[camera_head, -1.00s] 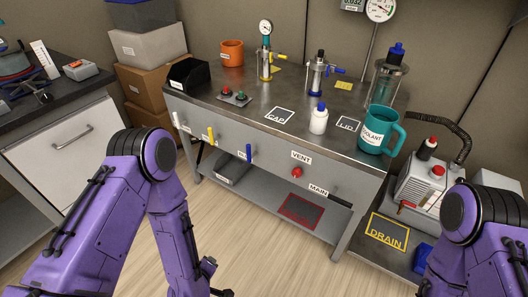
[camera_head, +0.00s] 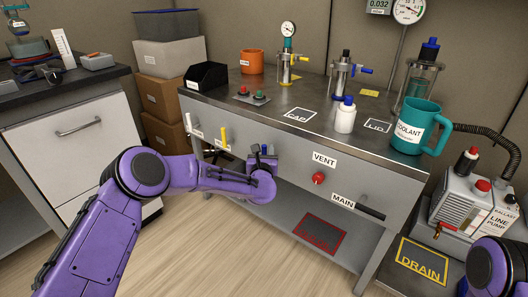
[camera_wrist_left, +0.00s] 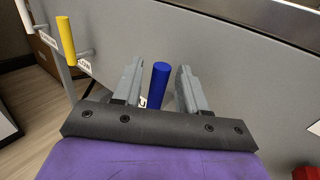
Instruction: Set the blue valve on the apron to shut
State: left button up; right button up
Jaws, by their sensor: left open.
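The apron (camera_head: 291,187) is the grey front panel under the bench top. The blue valve (camera_wrist_left: 160,85) on it is a short blue lever that stands upright. In the wrist view it shows between the two open fingers of my left gripper (camera_wrist_left: 157,88), with a gap on each side. In the head view my left gripper (camera_head: 262,158) is at the apron and hides most of the blue valve. The valve's label is mostly covered. My right gripper is out of view.
A yellow lever (camera_wrist_left: 66,40) is left of the blue one, with a white lever (camera_head: 191,124) further left. A red knob (camera_head: 318,178) under a VENT label and a black MAIN handle (camera_head: 370,212) are to the right. A lower shelf (camera_head: 280,219) sticks out below.

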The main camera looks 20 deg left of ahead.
pick_arm(q)
jog(key=shift+w+a, duration=0.15)
jog(key=shift+w, duration=0.55)
jog(key=shift+c, duration=0.2)
